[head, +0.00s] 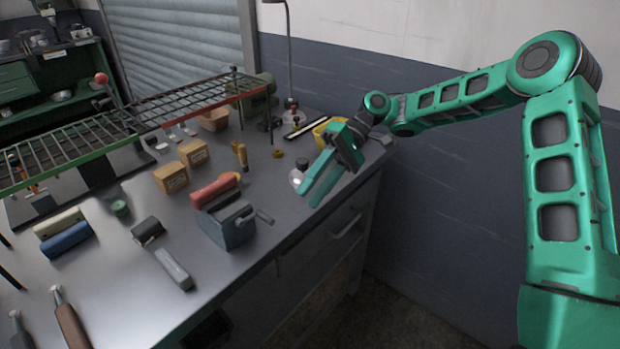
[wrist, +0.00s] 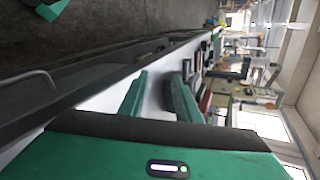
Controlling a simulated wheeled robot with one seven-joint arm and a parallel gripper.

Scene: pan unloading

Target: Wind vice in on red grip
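The vice (head: 228,224) is a blue-grey block near the bench's front edge, with a crank handle (head: 262,216) pointing right. The red grip (head: 214,190) lies at its back, against or between the jaws; I cannot tell which. My gripper (head: 308,197) is to the right of the vice, above the bench's right end, fingers pointing down and left. It is clear of the crank handle. In the wrist view the two green fingers (wrist: 154,97) stand apart with nothing between them.
Wooden blocks (head: 172,177), a yellow-handled tool (head: 240,155) and a white-topped jar (head: 297,178) stand behind. A grey bar (head: 174,268) and dark block (head: 148,230) lie left of the vice. A wire rack (head: 190,97) spans the back. Open floor lies in front.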

